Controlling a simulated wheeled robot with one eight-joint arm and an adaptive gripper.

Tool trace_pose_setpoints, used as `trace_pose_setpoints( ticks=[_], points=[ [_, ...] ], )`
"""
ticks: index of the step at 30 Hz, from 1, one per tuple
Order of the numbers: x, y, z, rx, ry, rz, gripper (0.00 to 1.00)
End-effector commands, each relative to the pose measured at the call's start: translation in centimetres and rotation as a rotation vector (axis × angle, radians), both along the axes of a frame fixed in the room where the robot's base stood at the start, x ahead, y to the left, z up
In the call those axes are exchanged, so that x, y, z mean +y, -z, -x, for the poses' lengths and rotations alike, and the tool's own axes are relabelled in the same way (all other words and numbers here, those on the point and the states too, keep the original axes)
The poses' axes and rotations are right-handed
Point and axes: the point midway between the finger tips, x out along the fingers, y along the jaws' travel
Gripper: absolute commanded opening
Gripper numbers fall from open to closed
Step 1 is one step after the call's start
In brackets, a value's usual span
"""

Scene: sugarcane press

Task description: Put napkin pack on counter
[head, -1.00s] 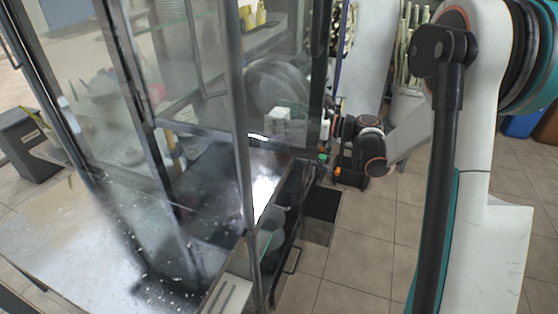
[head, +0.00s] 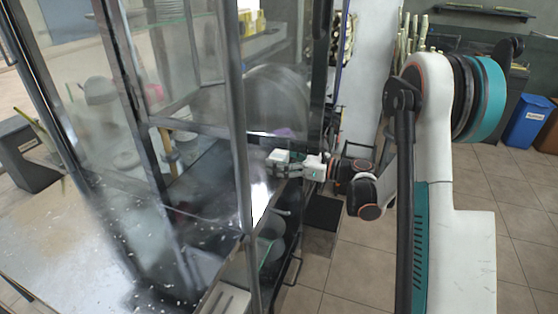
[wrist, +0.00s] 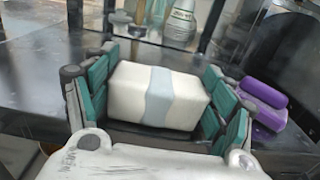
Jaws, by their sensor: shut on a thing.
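The napkin pack (wrist: 145,96) is a white block with a pale blue band around its middle. In the wrist view it lies between the teal-padded fingers of my gripper (wrist: 160,88), which is shut on it. In the head view the small white pack (head: 278,156) is at the end of my gripper (head: 286,166), over the right side of the dark, shiny counter (head: 212,178) by the glass cabinet. The counter also shows in the wrist view (wrist: 35,75). I cannot tell whether the pack touches the counter.
Purple packs (wrist: 264,92) lie just right of my gripper in the wrist view. Bottles (wrist: 182,20) stand beyond the pack. A cabinet post (head: 240,130) stands left of the gripper in the head view. Bare counter shows left of the pack.

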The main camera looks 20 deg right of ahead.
Motion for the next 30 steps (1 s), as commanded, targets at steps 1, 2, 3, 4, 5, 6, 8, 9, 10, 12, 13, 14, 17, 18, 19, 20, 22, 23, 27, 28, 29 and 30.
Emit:
trace_pose_setpoints(
  ticks=[1,2,3,4,5,6,8,9,10,12,13,14,17,18,19,20,22,23,27,28,29,30],
  points=[
    [0.0,-0.1,0.0,0.0,0.0,0.0,0.51],
    [0.0,-0.2,0.0,0.0,0.0,0.0,0.51],
    [0.0,-0.2,0.0,0.0,0.0,0.0,0.51],
    [0.0,-0.2,0.0,0.0,0.0,0.0,0.51],
    [0.0,-0.1,0.0,0.0,0.0,0.0,0.51],
    [0.0,0.0,0.0,0.0,0.0,0.0,0.51],
    [0.0,0.2,0.0,0.0,0.0,0.0,0.51],
    [0.0,0.2,0.0,0.0,0.0,0.0,0.79],
    [0.0,0.2,0.0,0.0,0.0,0.0,0.85],
    [0.0,0.1,0.0,0.0,0.0,0.0,0.96],
    [0.0,0.1,0.0,0.0,0.0,0.0,0.96],
    [0.0,0.1,0.0,0.0,0.0,0.0,0.96],
    [0.0,0.1,0.0,0.0,0.0,0.0,0.96],
    [0.0,0.1,0.0,0.0,0.0,0.0,0.96],
    [0.0,0.1,0.0,0.0,0.0,0.0,0.96],
    [0.0,0.1,0.0,0.0,0.0,0.0,0.96],
    [0.0,0.1,0.0,0.0,0.0,0.0,0.96],
    [0.0,0.1,0.0,0.0,0.0,0.0,0.96],
    [0.0,-0.4,0.0,0.0,0.0,0.0,0.96],
    [-0.4,-0.3,0.2,0.0,0.001,0.0,0.96],
    [-0.7,-0.3,0.4,0.0,0.002,0.0,0.96],
    [-1.2,-0.3,0.7,0.0,0.004,0.0,0.96]
  ],
)
